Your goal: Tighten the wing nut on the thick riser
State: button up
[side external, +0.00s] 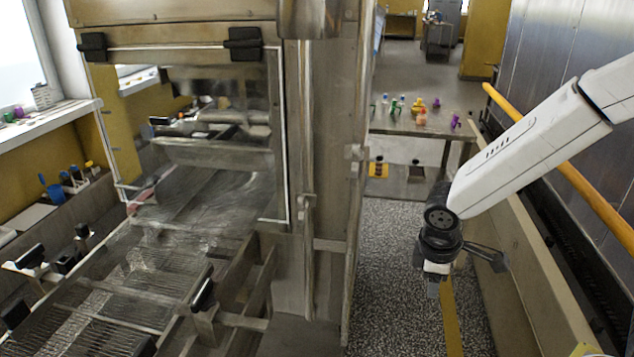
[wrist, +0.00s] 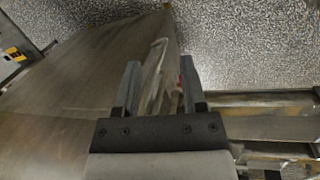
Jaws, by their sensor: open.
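My gripper (side external: 433,287) hangs at the right in the side external view, over the speckled floor and well to the right of the steel machine. In the wrist view my gripper (wrist: 160,72) shows two grey fingers spread apart with nothing held between them. A steel upright (side external: 305,130) stands at the machine's near corner, with a small fitting (side external: 305,201) partway down. I cannot tell whether this upright is the thick riser or the fitting a wing nut. No wing nut can be made out clearly in either view.
The machine's wire mesh belt (side external: 110,285) and side rails fill the lower left. A yellow rail (side external: 570,175) runs along the right wall behind my arm. A table (side external: 415,123) with small bottles stands at the back. The floor (side external: 385,250) between is open.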

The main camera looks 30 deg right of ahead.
jog(key=w+a+r+n+h, duration=0.1)
jog(key=w+a+n+h, duration=0.1)
jog(key=w+n+h, duration=0.5)
jog(key=n+t+h, duration=0.3)
jog(key=n+t, duration=0.9)
jog(key=n, duration=0.1)
send_near(300, 205)
jog(key=x, duration=0.3)
jog(key=shift+f, duration=0.1)
jog(key=shift+w, duration=0.1)
jog(key=shift+x, duration=3.85)
grip_shut()
